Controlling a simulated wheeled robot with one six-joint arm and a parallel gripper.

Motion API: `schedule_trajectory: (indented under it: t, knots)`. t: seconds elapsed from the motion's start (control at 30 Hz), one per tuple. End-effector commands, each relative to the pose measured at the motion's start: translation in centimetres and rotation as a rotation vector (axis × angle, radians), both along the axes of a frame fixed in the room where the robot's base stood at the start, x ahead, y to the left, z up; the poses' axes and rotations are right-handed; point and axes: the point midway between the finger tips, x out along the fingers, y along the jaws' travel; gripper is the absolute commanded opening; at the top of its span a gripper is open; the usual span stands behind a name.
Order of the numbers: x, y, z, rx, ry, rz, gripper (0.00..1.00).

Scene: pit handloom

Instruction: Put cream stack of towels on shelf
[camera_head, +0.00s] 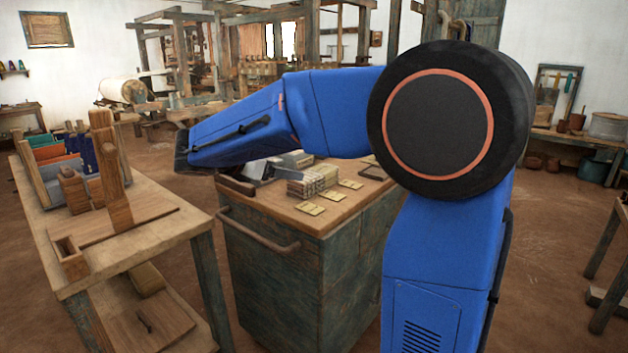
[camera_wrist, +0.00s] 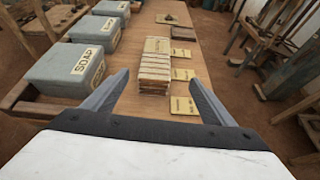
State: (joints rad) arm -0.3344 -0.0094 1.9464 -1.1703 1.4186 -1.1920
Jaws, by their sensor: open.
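In the wrist view a neat layered stack of cream and brown pieces (camera_wrist: 156,68) lies on a wooden top, ahead of my gripper (camera_wrist: 158,80). The same kind of stack (camera_head: 313,179) shows on the cabinet top in the head view. My gripper is open and empty, its fingers spread apart.
Several grey boxes marked SOAP (camera_wrist: 66,70) line the left side of the wrist view. Small labelled cards (camera_wrist: 183,105) lie right of the stack. The left table (camera_head: 190,222) holds wooden blocks and coloured items. Bare floor lies between the left table and cabinet (camera_head: 270,270).

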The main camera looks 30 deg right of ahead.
Motion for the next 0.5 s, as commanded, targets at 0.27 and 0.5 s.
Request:
schedule_trajectory:
  t: [0.27, 0.5]
  knots:
    - [1.7, -0.8, -0.1, -0.049, 0.029, 0.022, 0.78]
    - [2.9, -4.5, -1.8, -0.047, 0.029, 0.019, 0.78]
